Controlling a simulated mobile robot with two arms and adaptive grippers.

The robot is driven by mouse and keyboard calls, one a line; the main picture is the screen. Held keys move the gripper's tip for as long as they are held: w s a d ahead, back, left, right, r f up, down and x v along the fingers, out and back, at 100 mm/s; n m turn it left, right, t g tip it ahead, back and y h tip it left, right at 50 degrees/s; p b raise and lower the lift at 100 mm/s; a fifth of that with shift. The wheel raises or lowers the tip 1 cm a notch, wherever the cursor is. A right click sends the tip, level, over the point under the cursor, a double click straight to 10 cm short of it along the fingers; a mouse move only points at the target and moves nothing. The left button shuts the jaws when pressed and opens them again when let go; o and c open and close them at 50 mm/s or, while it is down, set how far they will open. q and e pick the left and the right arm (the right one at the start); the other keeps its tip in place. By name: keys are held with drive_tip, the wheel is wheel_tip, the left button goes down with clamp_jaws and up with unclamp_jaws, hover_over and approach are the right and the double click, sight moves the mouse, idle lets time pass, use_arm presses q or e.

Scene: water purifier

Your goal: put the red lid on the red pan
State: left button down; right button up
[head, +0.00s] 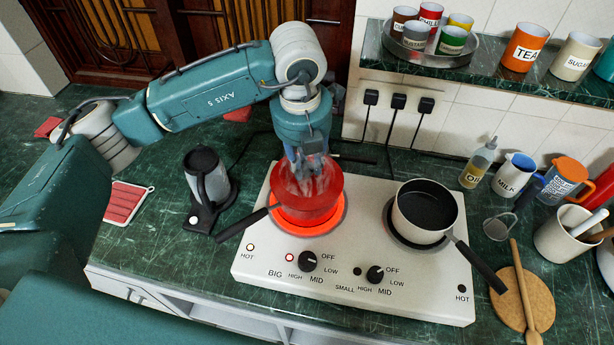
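The red pan (322,212) sits on the glowing left burner of the white stove, its dark handle pointing down-left. My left gripper (310,176) reaches down from above, with its fingers at the pan's opening. A pale, hazy patch surrounds the fingers and blurs them, so I cannot tell whether they are open or shut on something. I cannot make out the red lid as a separate thing from the red pan. My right gripper is not in view.
A white pan (428,204) stands on the right burner, with its handle toward the lower right. A black-and-steel kettle (206,176) stands left of the stove. An oil bottle (478,164), mugs and a round wooden board (520,300) are at the right. A shelf (480,66) holds several cups.

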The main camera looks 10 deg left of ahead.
sight(306, 168)
use_arm(q)
drive_tip(key=shift+f+b, duration=0.35)
drive_tip(key=shift+b, duration=0.25)
idle(0.6)
drive_tip(key=c, duration=0.9)
unclamp_jaws()
drive_tip(key=shift+r, duration=0.1)
drive_tip(key=shift+r+p, duration=1.5)
drive_tip(key=shift+r, duration=1.95)
